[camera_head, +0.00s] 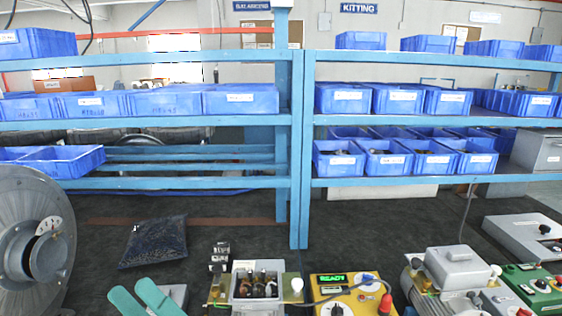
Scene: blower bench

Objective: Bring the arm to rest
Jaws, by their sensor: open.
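Neither my arm nor my gripper shows in the head view. The bench's near part is cut off by the bottom edge of the picture. Two teal, rounded strips (158,298) stand at the bottom edge, left of centre; they look like tool handles, but their lower ends are out of view.
A large grey round blower housing (38,245) stands at left. A dark bag (155,242) lies beside it. An open terminal box (258,287), a yellow tester reading READY (340,305), a motor (450,270) and a green box (540,285) line the front. Blue shelving (300,180) stands behind.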

